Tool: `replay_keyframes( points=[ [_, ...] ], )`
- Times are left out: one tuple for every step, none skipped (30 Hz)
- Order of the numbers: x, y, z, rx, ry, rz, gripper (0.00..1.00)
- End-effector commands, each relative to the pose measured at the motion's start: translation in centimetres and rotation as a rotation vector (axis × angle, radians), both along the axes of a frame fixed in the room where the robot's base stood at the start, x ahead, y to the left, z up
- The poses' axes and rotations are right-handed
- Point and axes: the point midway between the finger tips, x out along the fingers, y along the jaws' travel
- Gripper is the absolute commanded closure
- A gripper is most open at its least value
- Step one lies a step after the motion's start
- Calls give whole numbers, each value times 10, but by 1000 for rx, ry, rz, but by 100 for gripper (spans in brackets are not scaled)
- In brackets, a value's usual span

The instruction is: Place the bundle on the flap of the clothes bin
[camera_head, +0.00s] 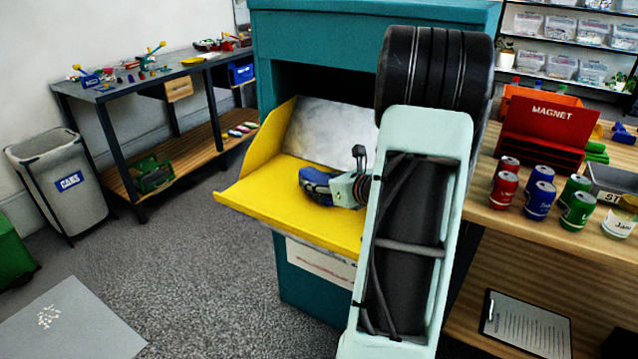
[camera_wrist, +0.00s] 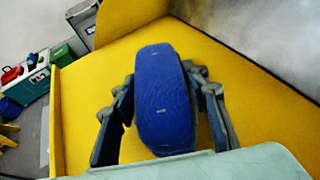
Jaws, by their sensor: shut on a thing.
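The bundle (camera_wrist: 164,100) is a rounded blue cloth roll; in the head view the bundle (camera_head: 318,178) shows as a small dark blue shape at the arm's end. My gripper (camera_wrist: 163,115) has one finger on each side of it and is shut on it; in the head view my gripper (camera_head: 335,186) is partly hidden by my own arm. The clothes bin (camera_head: 265,52) is a tall teal box. Its yellow flap (camera_head: 270,192) is open, with raised sides. The bundle is over the flap; I cannot tell whether it touches. The flap (camera_wrist: 90,80) fills much of the wrist view.
A bench with cans (camera_head: 541,199) and a red magnet box (camera_head: 545,125) stands right of the bin. A grey cans bin (camera_head: 75,185) and a workbench (camera_head: 130,85) stand at the left. Grey carpet (camera_head: 200,250) lies open in front.

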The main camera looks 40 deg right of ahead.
Motion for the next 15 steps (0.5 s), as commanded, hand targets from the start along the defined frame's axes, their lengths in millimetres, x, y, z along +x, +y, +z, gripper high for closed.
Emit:
replay_keyframes(
  points=[
    [0,0,2,-1,-2,0,87],
    [0,0,2,-1,-2,0,87],
    [0,0,2,-1,-2,0,87],
    [0,0,2,-1,-2,0,87],
    [0,0,1,-1,-2,0,87],
    [0,0,-1,-1,-1,0,87],
    [0,0,-2,-1,-1,0,87],
    [0,0,-3,-1,-1,0,87],
    [0,0,-2,-1,0,-1,55],
    [0,0,-2,0,0,-1,52],
    [0,0,-2,0,0,0,49],
    [0,0,-2,0,0,-1,44],
    [0,0,-2,0,0,0,41],
    [0,0,-2,0,0,-1,41],
    [0,0,-2,0,0,0,41]
  ],
)
